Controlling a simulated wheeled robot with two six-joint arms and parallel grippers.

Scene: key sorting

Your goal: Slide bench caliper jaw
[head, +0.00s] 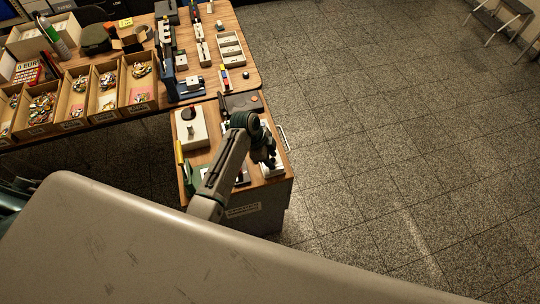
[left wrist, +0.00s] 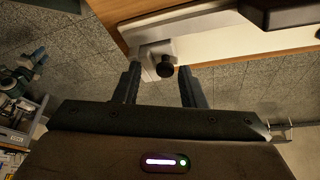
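The bench caliper's pale bar (left wrist: 205,35) lies along the wooden bench edge in the left wrist view. Its silver sliding jaw (left wrist: 149,54) with a black knob (left wrist: 165,67) sits at the near end. My left gripper (left wrist: 160,78) is open, its two dark fingers apart on either side of the knob. I cannot tell whether either finger touches the jaw. In the head view my left gripper (head: 270,160) is over the right edge of the small bench, and mostly hides the caliper; a pale part (head: 272,170) shows beneath it. My right gripper is not in view.
The small bench (head: 200,158) also holds a white box with a dark knob (head: 190,127) and a green-handled tool (head: 185,165). A larger table behind carries open boxes of keys (head: 75,98) and several fixtures.

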